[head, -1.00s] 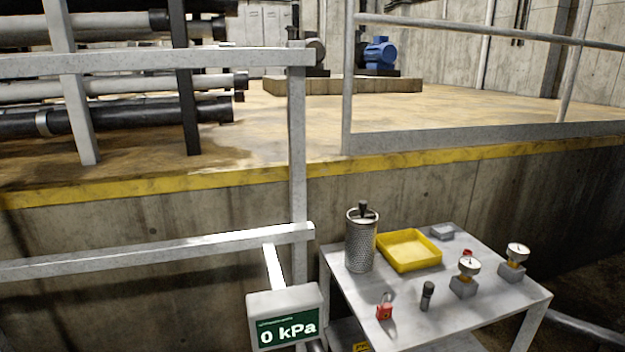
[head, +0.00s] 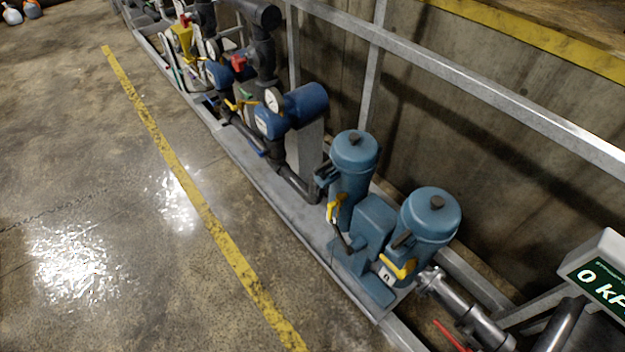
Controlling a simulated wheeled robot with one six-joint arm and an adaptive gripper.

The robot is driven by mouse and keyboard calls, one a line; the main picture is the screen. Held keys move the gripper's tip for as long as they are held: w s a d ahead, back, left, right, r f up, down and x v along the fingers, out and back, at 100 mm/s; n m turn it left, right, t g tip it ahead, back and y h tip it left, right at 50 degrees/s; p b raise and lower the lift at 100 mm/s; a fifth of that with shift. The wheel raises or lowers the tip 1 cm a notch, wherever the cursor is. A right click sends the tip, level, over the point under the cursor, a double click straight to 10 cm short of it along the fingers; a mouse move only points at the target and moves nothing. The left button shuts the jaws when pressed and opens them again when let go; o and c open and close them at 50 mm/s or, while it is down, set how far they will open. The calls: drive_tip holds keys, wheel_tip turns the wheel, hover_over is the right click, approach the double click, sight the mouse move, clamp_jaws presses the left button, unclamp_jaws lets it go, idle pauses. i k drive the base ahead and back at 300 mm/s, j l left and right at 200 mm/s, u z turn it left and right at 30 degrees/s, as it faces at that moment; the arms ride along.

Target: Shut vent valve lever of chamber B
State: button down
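Two blue lidded canisters stand side by side on a blue body, a farther one (head: 354,165) and a nearer one (head: 430,215), in the head view. A yellow lever (head: 335,208) sits at the base of the farther canister. Another yellow lever (head: 400,268) sits low on the front of the nearer one, above a small white label with a dark mark. I cannot read which is chamber B or which lever is its vent valve. Whether either lever is open or shut is unclear. My gripper is not in view.
The pipe skid (head: 245,150) runs away to the upper left with gauges, blue housings and more levers. A red handle (head: 450,336) and a 0 kPa display (head: 600,275) are at the lower right. A rail (head: 500,95) runs behind.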

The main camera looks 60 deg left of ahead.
sight(331, 204)
drive_tip(key=u, duration=1.3)
